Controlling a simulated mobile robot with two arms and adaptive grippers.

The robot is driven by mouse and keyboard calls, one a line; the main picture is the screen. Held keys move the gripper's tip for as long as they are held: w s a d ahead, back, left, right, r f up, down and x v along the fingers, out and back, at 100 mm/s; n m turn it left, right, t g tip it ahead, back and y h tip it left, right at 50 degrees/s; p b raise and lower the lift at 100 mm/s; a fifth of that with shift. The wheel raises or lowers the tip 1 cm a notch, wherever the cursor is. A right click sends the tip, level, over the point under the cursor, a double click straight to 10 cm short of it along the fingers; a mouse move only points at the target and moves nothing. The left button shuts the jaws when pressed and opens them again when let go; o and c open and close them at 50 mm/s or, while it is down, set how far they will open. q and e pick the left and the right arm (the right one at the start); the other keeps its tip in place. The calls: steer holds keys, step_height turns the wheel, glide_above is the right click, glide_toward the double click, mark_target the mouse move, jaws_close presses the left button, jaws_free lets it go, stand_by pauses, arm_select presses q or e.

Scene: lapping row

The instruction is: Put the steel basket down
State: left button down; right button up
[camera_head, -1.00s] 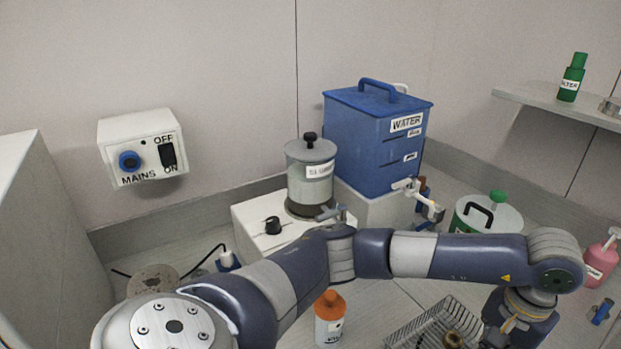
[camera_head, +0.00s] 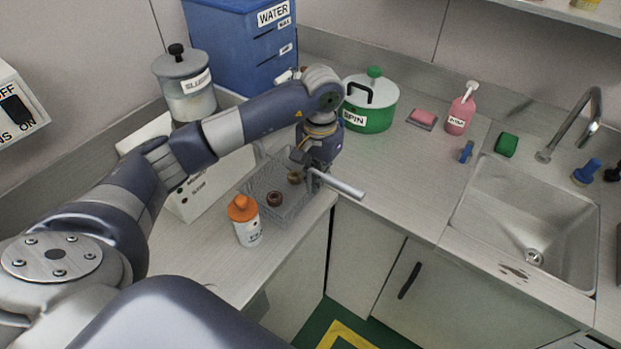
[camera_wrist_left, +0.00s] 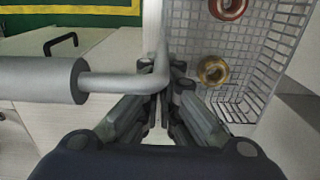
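The steel basket (camera_head: 262,182) is a wire-mesh tray at the counter's corner in the head view; its mesh also fills the upper right of the left wrist view (camera_wrist_left: 258,48). Inside lie a brass ring (camera_wrist_left: 212,70) and a reddish-brown ring (camera_head: 274,199). A grey bar handle (camera_head: 338,185) sticks out from its right side. My left gripper (camera_head: 311,176) is at the handle's basket end, its fingers (camera_wrist_left: 166,84) closed together on the bent rod. I cannot tell whether the basket's underside touches the counter. My right gripper is not in view.
A white bottle with an orange cap (camera_head: 247,222) stands close in front of the basket. A green SPIN pot (camera_head: 369,116) stands behind it, with the blue WATER tank (camera_head: 236,50) further left. Clear counter (camera_head: 400,185) lies between basket and sink (camera_head: 528,222).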

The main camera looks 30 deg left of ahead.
mark_target(310, 184)
arm_select(q)
steer(key=shift+a, duration=0.85)
step_height(310, 184, down, 3)
steer(key=shift+r+p, duration=0.15)
steer(key=shift+p, duration=0.55)
steer(key=shift+f, duration=0.4)
steer(key=shift+f, duration=0.1)
steer(key=c, duration=1.8)
jaws_free()
